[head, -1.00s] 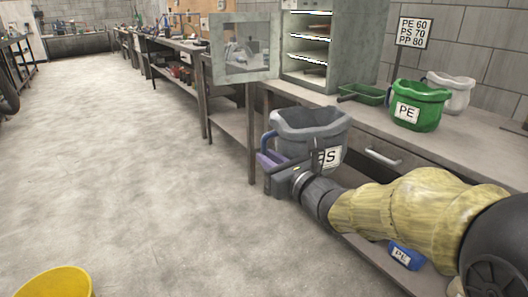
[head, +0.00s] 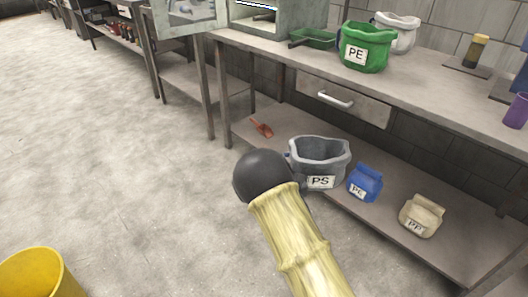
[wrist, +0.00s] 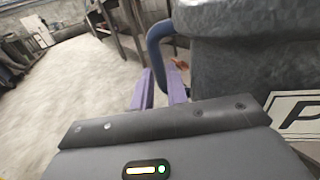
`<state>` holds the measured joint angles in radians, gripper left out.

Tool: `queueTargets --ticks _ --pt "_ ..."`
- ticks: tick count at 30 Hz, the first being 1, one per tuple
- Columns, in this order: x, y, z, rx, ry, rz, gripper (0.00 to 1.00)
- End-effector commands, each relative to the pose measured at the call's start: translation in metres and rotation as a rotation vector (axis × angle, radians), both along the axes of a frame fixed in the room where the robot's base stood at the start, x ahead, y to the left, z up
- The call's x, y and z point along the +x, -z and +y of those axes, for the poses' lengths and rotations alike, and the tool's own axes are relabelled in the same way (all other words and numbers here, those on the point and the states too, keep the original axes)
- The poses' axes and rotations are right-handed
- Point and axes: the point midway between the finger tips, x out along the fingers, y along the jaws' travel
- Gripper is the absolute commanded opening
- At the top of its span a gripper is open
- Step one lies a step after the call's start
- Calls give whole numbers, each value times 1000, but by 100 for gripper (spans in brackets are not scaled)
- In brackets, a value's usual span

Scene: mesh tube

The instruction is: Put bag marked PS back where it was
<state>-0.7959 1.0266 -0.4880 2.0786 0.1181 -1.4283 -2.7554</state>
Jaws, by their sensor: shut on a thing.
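The grey bag marked PS (head: 318,165) is upright at the lower shelf (head: 400,249), left of the small blue PE bag (head: 365,184). I cannot tell whether its base touches the shelf. In the wrist view the grey bag (wrist: 245,70) fills the right side, with part of its label showing. My gripper (wrist: 160,92) has its purple fingers closed at the bag's blue handle (wrist: 154,45). In the head view my arm's dark joint hides the gripper.
A beige PP bag (head: 422,216) and an orange scoop (head: 262,128) lie on the lower shelf. The worktop above holds a green PE bag (head: 366,47), a white bag (head: 397,32) and a green tray (head: 313,38). A yellow bucket (head: 40,275) stands at lower left; the floor between is open.

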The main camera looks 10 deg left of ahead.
Motion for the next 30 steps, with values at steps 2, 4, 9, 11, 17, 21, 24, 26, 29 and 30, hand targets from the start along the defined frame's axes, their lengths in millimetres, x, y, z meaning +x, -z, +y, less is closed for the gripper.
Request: queueTargets --ticks 2,4,9,11,17,21,24,26,29,30 --pt "2 26 -18 -8 53 4 0" --pt "4 45 -36 -8 104 5 0" --pt "2 90 -86 -9 223 4 0" --pt "-1 105 -107 -8 266 5 0" --pt "-20 144 -185 -11 382 3 0" --pt "-37 154 -228 -8 407 2 0" --pt "-44 154 -241 -3 404 0 0" --pt "-46 154 -245 -1 402 0 0" --pt "-46 154 -245 1 400 0 0" --pt "-46 154 -245 1 400 0 0"
